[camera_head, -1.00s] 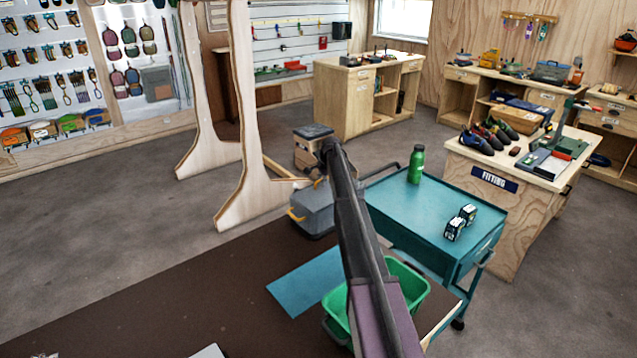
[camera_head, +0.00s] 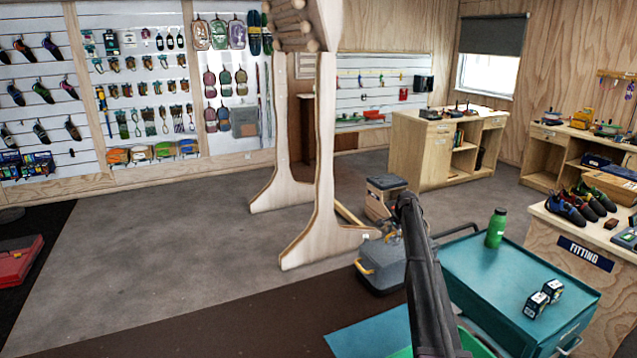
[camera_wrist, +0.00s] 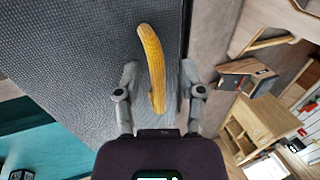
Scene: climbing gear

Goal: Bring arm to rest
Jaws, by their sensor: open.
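My arm rises from the bottom of the head view, and its far end is in front of the grey case (camera_head: 385,268). The gripper fingers cannot be made out there. In the wrist view my gripper (camera_wrist: 158,92) is open, its two grey fingers spread wide. A curved yellow piece (camera_wrist: 150,50), which looks like a handle, shows between and beyond the fingers with clear gaps on both sides. It appears over a dark grey textured surface (camera_wrist: 85,60). Nothing is seen gripped.
A teal trolley (camera_head: 490,268) with a green bottle (camera_head: 496,228) and small boxes (camera_head: 541,299) stands right of my arm. A wooden frame (camera_head: 325,200) stands to the left. The grey floor (camera_head: 170,255) at left is largely clear. A red case (camera_head: 15,260) lies far left.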

